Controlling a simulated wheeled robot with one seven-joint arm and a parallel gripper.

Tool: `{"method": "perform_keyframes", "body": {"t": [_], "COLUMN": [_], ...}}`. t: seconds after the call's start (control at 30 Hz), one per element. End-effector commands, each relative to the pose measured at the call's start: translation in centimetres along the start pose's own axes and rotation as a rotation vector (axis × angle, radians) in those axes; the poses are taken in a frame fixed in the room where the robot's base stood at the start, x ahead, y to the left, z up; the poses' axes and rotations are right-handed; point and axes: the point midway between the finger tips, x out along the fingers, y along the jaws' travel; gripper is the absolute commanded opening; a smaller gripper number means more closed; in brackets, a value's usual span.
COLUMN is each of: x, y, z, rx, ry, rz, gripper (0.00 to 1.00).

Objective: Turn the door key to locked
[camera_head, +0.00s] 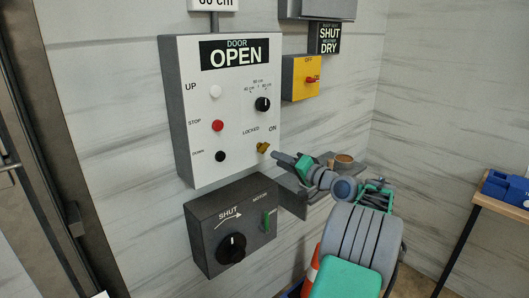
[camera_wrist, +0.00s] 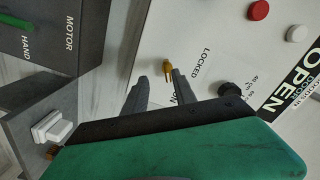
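The brass door key (camera_head: 263,148) sits in the lower right of the white door panel (camera_head: 200,110), below the labels LOCKED and ON. In the wrist view the key (camera_wrist: 168,70) shows just past my fingertips, nearer the right finger. My gripper (camera_head: 276,156) is at the panel's lower right edge, just right of the key. In the wrist view the two fingers of my gripper (camera_wrist: 159,75) are apart with nothing held between them. I cannot tell whether the right finger touches the key. The key's exact angle is too small to read.
A black selector knob (camera_head: 262,104) is above the key. The red stop button (camera_head: 218,126) and black down button (camera_head: 220,156) are to its left. A grey motor box (camera_head: 225,220) is below, a yellow switch box (camera_head: 303,78) upper right. A wooden table (camera_head: 490,200) stands far right.

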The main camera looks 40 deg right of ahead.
Motion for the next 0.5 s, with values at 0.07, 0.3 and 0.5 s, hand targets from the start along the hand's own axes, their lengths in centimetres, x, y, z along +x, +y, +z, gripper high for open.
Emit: {"method": "perform_keyframes", "body": {"t": [0.07, 0.3, 0.5], "x": [0.3, 4.2, 7.3], "y": [-1.0, -1.6, -1.5], "z": [-0.6, -0.8, -0.9], "rx": [0.049, 0.057, 0.056], "ry": [0.024, 0.024, 0.025], "rz": [-0.034, -0.039, -0.036], "gripper": [0.33, 0.33, 0.33]}}
